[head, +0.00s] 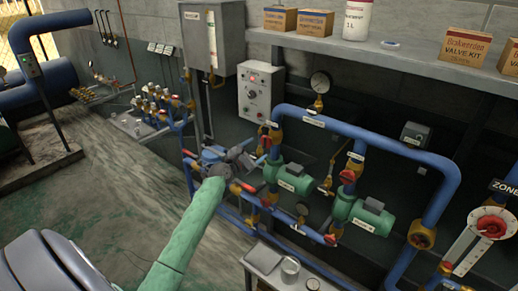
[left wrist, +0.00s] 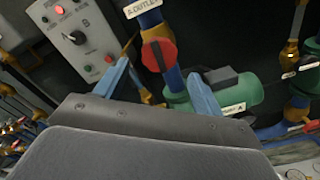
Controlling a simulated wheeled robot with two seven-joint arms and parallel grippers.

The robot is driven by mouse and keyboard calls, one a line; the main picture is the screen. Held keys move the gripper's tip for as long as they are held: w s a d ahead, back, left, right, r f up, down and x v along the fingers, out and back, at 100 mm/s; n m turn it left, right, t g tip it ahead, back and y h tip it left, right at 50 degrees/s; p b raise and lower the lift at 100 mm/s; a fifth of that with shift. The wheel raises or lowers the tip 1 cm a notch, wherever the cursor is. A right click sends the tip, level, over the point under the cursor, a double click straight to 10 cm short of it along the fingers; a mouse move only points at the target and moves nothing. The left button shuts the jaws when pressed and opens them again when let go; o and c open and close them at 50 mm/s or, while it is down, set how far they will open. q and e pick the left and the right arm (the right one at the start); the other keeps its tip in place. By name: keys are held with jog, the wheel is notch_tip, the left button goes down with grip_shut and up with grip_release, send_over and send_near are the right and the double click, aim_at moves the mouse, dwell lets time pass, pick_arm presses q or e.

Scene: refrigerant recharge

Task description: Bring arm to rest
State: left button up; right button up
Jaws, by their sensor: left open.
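My left arm, in a green sleeve, reaches in from the lower left of the head view. Its gripper (head: 232,158) is near the left end of the blue pipework, in front of the left green pump (head: 292,179). In the left wrist view the two blue fingers (left wrist: 160,84) are spread apart with nothing held. A red valve handle (left wrist: 158,54) on a blue pipe, under an outlet label, shows beyond and between them. The green pump (left wrist: 228,94) shows behind the right finger. I cannot tell the distance from fingers to valve. My right gripper is in neither view.
A control box (head: 261,92) hangs behind the gripper. A second green pump (head: 363,214) and blue pipes stand to the right. A small table (head: 262,262) with a clear cup (head: 290,269) stands low in front. Open floor (head: 105,205) lies at left.

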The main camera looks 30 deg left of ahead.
pick_arm(q)
jog(key=shift+s, duration=0.95)
